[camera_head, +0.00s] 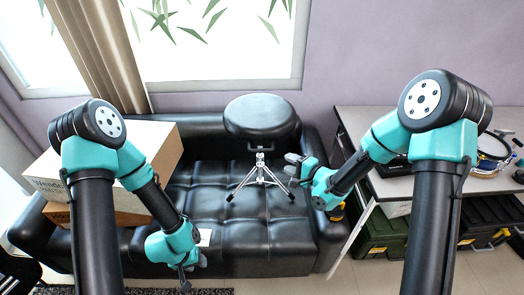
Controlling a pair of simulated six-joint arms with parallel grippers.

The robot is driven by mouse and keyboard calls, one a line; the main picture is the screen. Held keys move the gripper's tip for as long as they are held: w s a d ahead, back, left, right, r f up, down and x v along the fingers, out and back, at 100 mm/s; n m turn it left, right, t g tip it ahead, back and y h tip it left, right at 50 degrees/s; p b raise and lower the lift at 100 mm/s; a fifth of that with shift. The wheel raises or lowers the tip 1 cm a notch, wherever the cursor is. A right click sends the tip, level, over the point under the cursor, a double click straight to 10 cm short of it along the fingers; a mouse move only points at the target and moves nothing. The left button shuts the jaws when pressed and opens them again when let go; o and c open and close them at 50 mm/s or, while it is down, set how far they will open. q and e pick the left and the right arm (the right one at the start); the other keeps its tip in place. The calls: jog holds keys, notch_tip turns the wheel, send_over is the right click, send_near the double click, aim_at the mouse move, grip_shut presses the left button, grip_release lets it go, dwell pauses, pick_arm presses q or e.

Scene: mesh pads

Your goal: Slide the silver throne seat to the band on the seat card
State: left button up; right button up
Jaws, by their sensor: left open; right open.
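The drum throne (260,117) stands upright on the black sofa, with a round black seat on a silver tripod (259,172). My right gripper (293,171) is open just right of the tripod, below the seat; I cannot tell whether it touches a leg. A small pale card (205,237) lies on the front of the sofa, left of and nearer than the throne. Its markings are too small to read. My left gripper (188,277) is open and points down at the sofa's front edge, just in front of the card.
The black sofa (265,235) has free seat room around the tripod. Cardboard boxes (50,175) sit at its left end, partly behind my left arm. A table (400,187) with a drum (490,150) stands at right, with dark green cases (385,232) below it.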

aim_at(262, 150)
jog(key=x, duration=1.3)
jog(key=shift+w+a, duration=0.3)
jog(key=shift+c, duration=0.3)
grip_shut()
jog(key=shift+f, duration=0.1)
